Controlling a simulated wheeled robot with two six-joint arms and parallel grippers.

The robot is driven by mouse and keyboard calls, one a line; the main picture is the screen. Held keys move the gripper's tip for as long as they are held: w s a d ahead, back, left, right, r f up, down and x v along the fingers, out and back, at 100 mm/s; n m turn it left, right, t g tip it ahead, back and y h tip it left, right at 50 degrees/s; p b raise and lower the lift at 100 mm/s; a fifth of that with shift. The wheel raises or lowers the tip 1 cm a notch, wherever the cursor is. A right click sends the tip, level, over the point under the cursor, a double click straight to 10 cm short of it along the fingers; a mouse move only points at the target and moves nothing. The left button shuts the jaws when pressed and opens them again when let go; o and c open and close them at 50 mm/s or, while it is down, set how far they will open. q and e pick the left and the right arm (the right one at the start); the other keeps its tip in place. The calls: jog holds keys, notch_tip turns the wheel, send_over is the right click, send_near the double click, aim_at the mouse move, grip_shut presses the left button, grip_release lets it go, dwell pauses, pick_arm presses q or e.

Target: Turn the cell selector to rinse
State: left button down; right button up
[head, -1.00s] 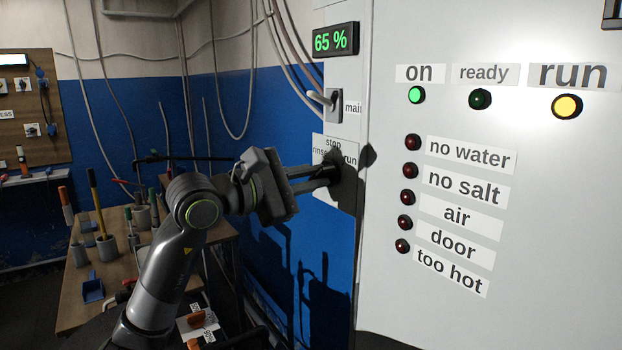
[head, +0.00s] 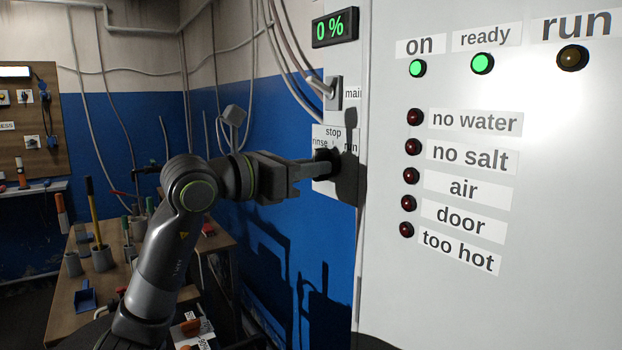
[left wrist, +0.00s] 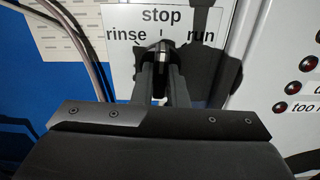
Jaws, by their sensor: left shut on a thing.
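The cell selector (head: 323,154) is a dark knob on a white plate (head: 345,135) marked stop at the top, rinse at left and run at right. In the left wrist view the knob (left wrist: 155,58) stands upright, its light mark pointing up at the stop tick. My left gripper (head: 318,167) is shut on the knob, and its two fingers (left wrist: 158,75) sit on either side of it. The fingers and their shadow hide part of the knob and plate in the head view. My right gripper is not in view.
A display (head: 335,28) reads 0 %. The main switch (head: 333,93) sits just above the plate. On the white cabinet the on lamp (head: 418,68) and ready lamp (head: 482,64) glow green; the run lamp (head: 572,58) is dim. Cables hang nearby. A workbench (head: 65,320) stands at left.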

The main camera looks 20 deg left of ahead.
pick_arm(q)
jog(key=n+b, duration=0.5)
jog(key=n, duration=0.5)
jog(key=shift+n, duration=0.4)
dwell(0.4)
jog(key=c, duration=1.4)
grip_release()
jog(key=shift+c, duration=0.2)
jog(key=shift+s, duration=0.1)
